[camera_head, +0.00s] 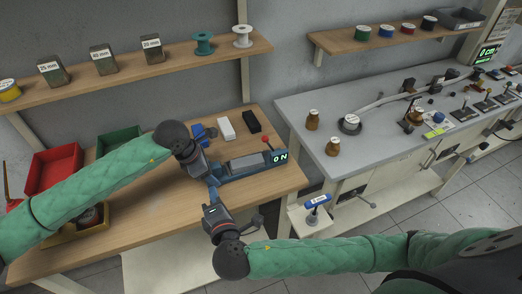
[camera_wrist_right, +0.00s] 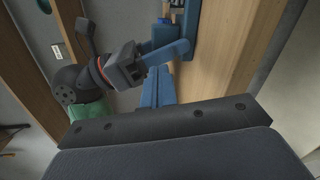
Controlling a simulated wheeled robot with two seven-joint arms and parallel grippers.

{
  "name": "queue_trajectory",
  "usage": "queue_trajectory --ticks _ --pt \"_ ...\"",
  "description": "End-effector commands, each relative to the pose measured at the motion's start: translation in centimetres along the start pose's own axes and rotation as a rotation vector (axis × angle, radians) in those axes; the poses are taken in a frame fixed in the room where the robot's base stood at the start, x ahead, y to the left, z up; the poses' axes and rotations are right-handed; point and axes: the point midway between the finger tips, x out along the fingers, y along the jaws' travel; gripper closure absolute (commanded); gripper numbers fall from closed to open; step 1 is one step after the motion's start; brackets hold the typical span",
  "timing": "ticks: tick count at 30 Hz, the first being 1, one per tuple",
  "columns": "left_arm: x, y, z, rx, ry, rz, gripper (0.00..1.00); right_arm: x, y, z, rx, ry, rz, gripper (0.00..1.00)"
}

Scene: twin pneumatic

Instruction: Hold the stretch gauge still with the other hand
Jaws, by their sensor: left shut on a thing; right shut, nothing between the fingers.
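The stretch gauge (camera_head: 250,163) is a long grey-blue device on the wooden bench, with a red knob and a green display reading "0 N" at its right end. My left gripper (camera_head: 209,172) is shut at the gauge's left end; the exact contact is too small to see. In the right wrist view, the left gripper (camera_wrist_right: 178,51) reaches in from the left beside a blue part of the gauge (camera_wrist_right: 187,22). My right gripper (camera_head: 213,188) is shut and empty just in front of the gauge's left end. Its blue fingers also show in the right wrist view (camera_wrist_right: 158,85).
Blue, white (camera_head: 226,128) and black (camera_head: 251,121) blocks lie behind the gauge. Red (camera_head: 53,167), green (camera_head: 119,140) and yellow bins stand at the bench's left. A small stand with a blue-handled tool (camera_head: 317,201) is right of my right gripper.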

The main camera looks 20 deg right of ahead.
Motion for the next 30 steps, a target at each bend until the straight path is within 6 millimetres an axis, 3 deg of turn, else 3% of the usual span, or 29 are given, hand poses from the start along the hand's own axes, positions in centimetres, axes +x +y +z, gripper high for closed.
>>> queue_trajectory --ticks 6,13,19,30 --pt "0.0 0.0 0.0 0.000 0.000 0.000 0.76 -1.1 -1.0 5.1 0.040 -0.136 0.055 1.00" --pt "0.0 0.0 0.0 0.000 -0.001 0.000 0.76 -2.4 -1.4 9.1 0.058 -0.238 0.114 1.00" --pt "0.0 0.0 0.0 0.000 -0.001 0.000 0.76 -2.9 -1.5 10.5 0.061 -0.273 0.137 1.00" --pt "0.0 0.0 0.0 0.000 -0.001 0.000 0.76 -2.9 -1.5 10.6 0.061 -0.277 0.141 1.00"
